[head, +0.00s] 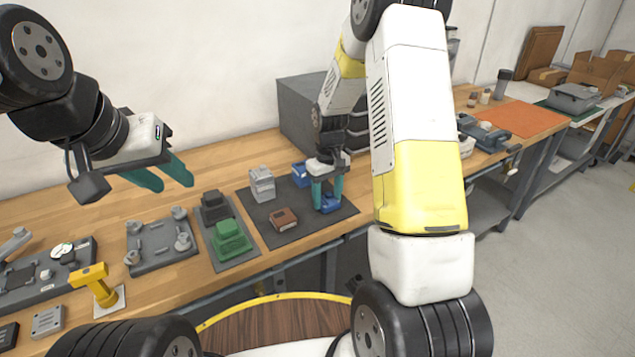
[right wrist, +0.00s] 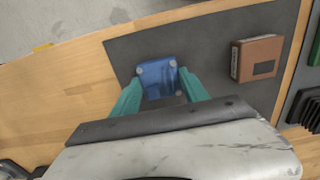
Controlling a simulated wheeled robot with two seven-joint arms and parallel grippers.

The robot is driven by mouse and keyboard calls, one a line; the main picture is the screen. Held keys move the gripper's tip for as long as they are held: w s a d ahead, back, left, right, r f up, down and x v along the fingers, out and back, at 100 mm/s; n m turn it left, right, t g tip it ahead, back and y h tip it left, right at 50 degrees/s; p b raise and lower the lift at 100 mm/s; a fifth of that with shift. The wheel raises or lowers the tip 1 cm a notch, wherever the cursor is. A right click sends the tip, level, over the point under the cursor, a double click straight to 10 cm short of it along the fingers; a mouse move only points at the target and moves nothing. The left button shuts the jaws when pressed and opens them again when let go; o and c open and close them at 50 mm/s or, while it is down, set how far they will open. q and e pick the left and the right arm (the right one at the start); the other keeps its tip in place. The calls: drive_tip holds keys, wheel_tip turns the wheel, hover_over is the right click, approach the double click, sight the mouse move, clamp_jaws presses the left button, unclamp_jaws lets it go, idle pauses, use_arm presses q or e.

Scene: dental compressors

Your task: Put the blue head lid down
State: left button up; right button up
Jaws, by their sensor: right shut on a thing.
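The blue head lid (head: 328,202) is at the right part of the dark mat (head: 272,231) on the workbench. In the right wrist view the lid (right wrist: 159,78) shows as a blue block with pale round corner spots, between the teal fingertips. My right gripper (head: 327,190) points down and is shut on the lid, low at the mat. Whether the lid's underside touches the mat is hard to tell. My left gripper (head: 164,177) is raised above the bench at the left, its teal fingers apart and empty.
On the mat are a brown block (head: 283,219), a grey part (head: 262,184) and another blue part (head: 300,173). Green (head: 231,238) and black (head: 214,207) parts sit left of it. A dark grey box (head: 303,112) stands behind. Bare mat lies around the lid.

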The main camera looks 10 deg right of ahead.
sight(327, 200)
drive_tip(key=o, duration=1.5)
wheel_tip(327, 200, up, 12)
drive_tip(key=s+r+m+t+y, duration=0.1)
drive_tip(key=s+r+t, duration=0.2)
drive_tip(key=s+r, duration=0.75)
drive_tip(key=s+r+t, duration=0.1)
drive_tip(key=s, duration=0.3)
drive_tip(key=s+a+r+m+t, duration=0.1)
drive_tip(key=s+r, duration=0.1)
drive_tip(key=s, duration=0.3)
drive_tip(key=s+a+r+m+t+y, duration=0.1)
drive_tip(key=s, duration=0.4)
drive_tip(key=shift+a+r, duration=0.1)
drive_tip(key=shift+r, duration=0.25)
